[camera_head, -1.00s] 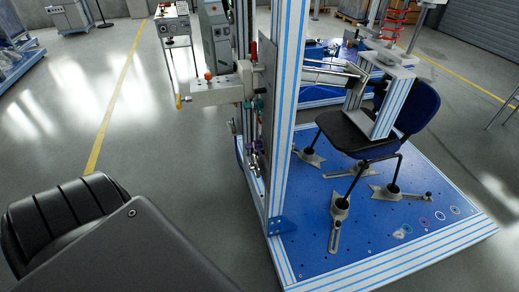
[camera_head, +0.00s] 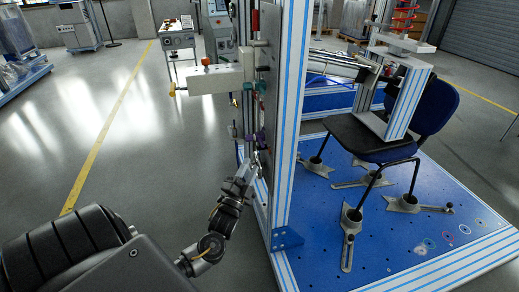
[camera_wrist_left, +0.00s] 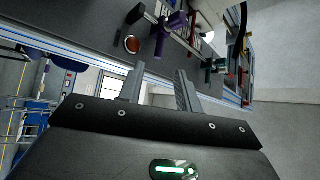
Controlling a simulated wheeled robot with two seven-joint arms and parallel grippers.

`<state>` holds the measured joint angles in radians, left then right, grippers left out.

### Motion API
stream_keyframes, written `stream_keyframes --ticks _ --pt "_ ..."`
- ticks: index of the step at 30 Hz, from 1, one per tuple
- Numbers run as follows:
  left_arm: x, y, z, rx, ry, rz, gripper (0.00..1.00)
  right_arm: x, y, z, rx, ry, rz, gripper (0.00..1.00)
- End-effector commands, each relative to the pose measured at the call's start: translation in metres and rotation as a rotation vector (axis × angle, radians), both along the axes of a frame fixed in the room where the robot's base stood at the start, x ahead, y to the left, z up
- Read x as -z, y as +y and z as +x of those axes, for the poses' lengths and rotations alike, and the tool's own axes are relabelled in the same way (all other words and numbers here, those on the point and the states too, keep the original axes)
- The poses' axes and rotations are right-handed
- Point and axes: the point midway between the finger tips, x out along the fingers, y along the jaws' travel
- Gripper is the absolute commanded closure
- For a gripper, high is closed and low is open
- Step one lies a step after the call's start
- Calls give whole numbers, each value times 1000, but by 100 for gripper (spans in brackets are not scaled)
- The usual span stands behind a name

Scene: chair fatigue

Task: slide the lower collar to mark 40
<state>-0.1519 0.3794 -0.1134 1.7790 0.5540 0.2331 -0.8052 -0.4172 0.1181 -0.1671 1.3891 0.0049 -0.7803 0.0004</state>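A purple clamp-like part (camera_head: 250,137), seemingly the lower collar, sits on the side of the upright frame, below a teal part (camera_head: 260,86). In the left wrist view the purple part (camera_wrist_left: 172,22) shows a handle, and the teal part (camera_wrist_left: 214,65) is to its right. Mark 40 cannot be read. My left gripper (camera_head: 255,164) is just below the purple part, close to the post. In the left wrist view its fingers (camera_wrist_left: 159,82) are apart with nothing between them, and the purple part lies beyond the tips. My right gripper is out of view.
The blue-striped upright (camera_head: 289,120) stands close beside the gripper. A beige box (camera_head: 216,79) juts out left above it. A blue chair (camera_head: 425,105) is clamped on the blue base plate (camera_head: 385,245). The floor to the left is open.

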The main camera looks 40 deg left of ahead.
Motion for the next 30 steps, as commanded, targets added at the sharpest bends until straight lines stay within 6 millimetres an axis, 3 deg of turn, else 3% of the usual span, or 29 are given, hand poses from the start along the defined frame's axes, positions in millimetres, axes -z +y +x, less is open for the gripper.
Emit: stream_keyframes --ticks 9,15,27,30 --pt "-25 15 53 0 -1 0 66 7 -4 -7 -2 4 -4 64" --pt "-32 21 75 0 2 -1 66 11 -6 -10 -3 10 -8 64" --pt "-35 23 81 0 3 -2 66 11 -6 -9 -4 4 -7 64" --pt "-35 22 81 1 3 -2 77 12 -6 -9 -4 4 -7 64"
